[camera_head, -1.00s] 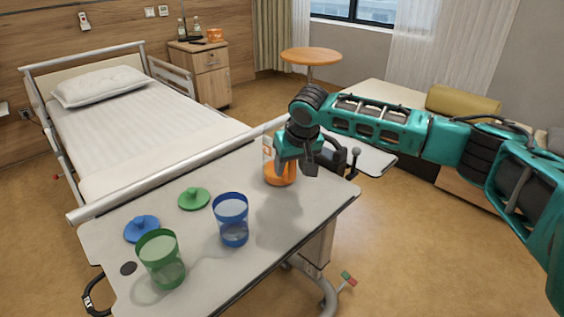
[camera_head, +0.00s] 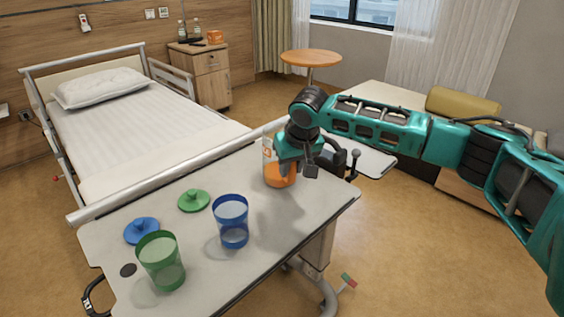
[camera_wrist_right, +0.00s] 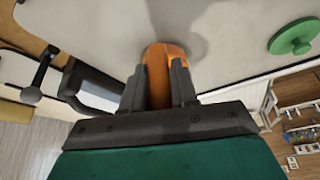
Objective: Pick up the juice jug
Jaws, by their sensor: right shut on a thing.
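The juice jug (camera_head: 279,175), clear with orange juice in its lower part, stands upright at the far right end of the overbed table (camera_head: 285,228). My right gripper (camera_head: 296,170) comes down over it from the right and is shut on it, hiding its upper part. In the right wrist view the orange jug (camera_wrist_right: 160,72) sits between the two dark fingers (camera_wrist_right: 160,92). I cannot tell whether the jug's base touches the table. My left gripper is not in view.
A blue cup (camera_head: 232,222) and a green cup (camera_head: 161,262) stand on the table, with a green lid (camera_head: 194,200) and a blue lid (camera_head: 141,230) beside them. The bed (camera_head: 145,135) lies behind. The table around the jug's front is clear.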

